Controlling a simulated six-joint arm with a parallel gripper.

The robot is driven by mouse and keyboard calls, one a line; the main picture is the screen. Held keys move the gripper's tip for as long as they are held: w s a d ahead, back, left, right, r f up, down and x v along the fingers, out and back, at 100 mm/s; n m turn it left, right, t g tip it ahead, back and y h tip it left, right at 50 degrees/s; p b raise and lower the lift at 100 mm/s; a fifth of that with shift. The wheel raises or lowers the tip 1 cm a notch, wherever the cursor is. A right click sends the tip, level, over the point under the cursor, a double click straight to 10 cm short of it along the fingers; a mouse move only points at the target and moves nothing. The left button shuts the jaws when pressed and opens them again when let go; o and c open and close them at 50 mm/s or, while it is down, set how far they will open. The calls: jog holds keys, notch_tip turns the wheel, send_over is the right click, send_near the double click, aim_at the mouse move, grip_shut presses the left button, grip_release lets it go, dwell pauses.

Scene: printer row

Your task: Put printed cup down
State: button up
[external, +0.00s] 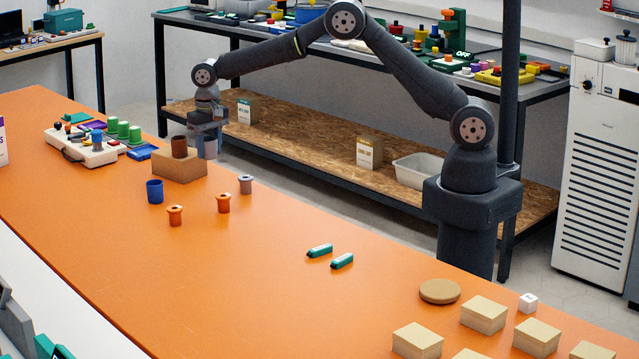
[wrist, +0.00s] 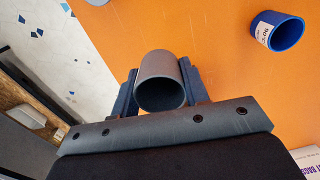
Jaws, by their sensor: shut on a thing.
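A grey-brown cup (wrist: 162,80) is between the two dark fingers of my gripper (wrist: 160,95) in the wrist view, its open dark mouth facing the camera. My gripper is shut on this cup. In the external view my gripper (external: 207,140) hangs low by the far edge of the orange table (external: 270,260); the held cup is hard to make out there. Left of it, a brown cup (external: 179,144) shows on a cardboard box (external: 179,167). A blue cup (external: 155,192) stands apart on the table and also shows in the wrist view (wrist: 286,33), with a white label.
A white device (external: 80,148) and green cups (external: 123,129) are at left. Two green markers (external: 319,250) lie mid-table. Tan blocks (external: 483,315) fill the near right. Open table lies between.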

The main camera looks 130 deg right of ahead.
jog(key=s, duration=0.1)
jog(key=s+r, duration=0.1)
jog(key=s+d+r, duration=0.1)
jog(key=s, duration=0.1)
jog(key=shift+r, duration=0.25)
jog(key=w+a+f+n, duration=0.2)
jog(key=w+a+n, duration=0.45)
jog(key=a, duration=0.65)
jog(key=w+a+f+n, duration=0.25)
jog(key=w+a, duration=0.65)
jog(key=a, duration=0.5)
jog(key=a+n, duration=0.1)
jog(key=a, duration=0.4)
jog(key=a+f+n, duration=0.1)
jog(key=a+n, duration=0.1)
jog(key=a, duration=0.3)
jog(key=w+a+n, duration=0.1)
jog(key=a+n, duration=0.1)
jog(key=a, duration=0.4)
jog(key=shift+w+f, duration=0.1)
jog(key=shift+f, duration=0.25)
jog(key=s+a+n, duration=0.1)
jog(key=a, duration=0.3)
jog(key=a+f+n, duration=0.1)
jog(key=a+n, duration=0.1)
jog(key=a, duration=0.2)
jog(key=s+a+n, duration=0.1)
jog(key=a, duration=0.4)
jog(key=shift+s+f+n, duration=0.3)
jog(key=shift+f, duration=0.05)
